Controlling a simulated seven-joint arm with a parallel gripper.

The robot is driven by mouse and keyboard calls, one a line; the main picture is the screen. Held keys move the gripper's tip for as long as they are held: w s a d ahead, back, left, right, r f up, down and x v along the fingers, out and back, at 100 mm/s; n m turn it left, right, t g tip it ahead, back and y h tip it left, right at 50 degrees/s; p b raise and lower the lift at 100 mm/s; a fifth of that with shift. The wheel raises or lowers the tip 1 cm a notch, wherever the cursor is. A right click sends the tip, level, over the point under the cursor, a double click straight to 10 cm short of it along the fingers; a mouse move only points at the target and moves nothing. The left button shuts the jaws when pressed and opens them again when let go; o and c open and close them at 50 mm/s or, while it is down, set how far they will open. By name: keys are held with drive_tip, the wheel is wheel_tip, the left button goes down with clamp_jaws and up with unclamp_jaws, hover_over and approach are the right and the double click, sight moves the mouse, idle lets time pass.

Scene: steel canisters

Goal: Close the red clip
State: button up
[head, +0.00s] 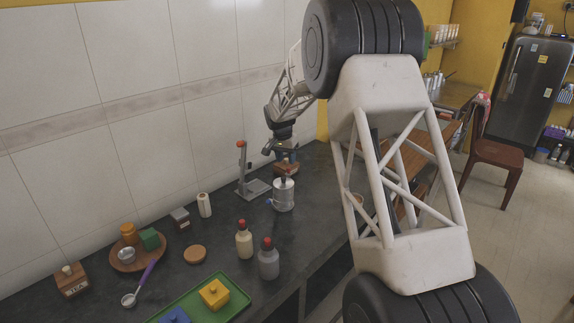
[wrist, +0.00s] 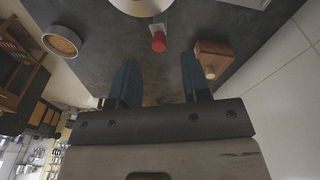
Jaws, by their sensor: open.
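The steel canister (head: 284,196) stands upright on the dark counter in the head view. A blue-tipped clip (head: 269,203) sticks out from its left side. In the wrist view part of the canister (wrist: 138,4) shows at the top edge. The red clip (wrist: 158,42) stands out from it on a metal lever, with its red tip pointing toward my gripper.
A wooden box (wrist: 212,58) sits right of the red clip, close to the right finger. A round bowl (wrist: 62,41) lies to the left. A red-topped metal stand (head: 243,170) is left of the canister. Two red-capped bottles (head: 244,243) (head: 268,262) stand in front. The tiled wall closes the back.

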drive_tip(key=shift+s+a+r, duration=0.1)
drive_tip(key=shift+r, duration=0.65)
drive_tip(key=shift+s+a+r, duration=0.1)
drive_tip(key=shift+r, duration=0.65)
drive_tip(key=shift+c, duration=0.4)
drive_tip(key=shift+w, duration=0.35)
clamp_jaws()
drive_tip(key=w+a+m+g, duration=0.2)
drive_tip(key=w+g, duration=0.4)
drive_tip(key=w, duration=0.5)
drive_tip(key=shift+r+m, duration=0.35)
drive_tip(key=shift+m, duration=0.25)
drive_tip(key=shift+a, duration=0.1)
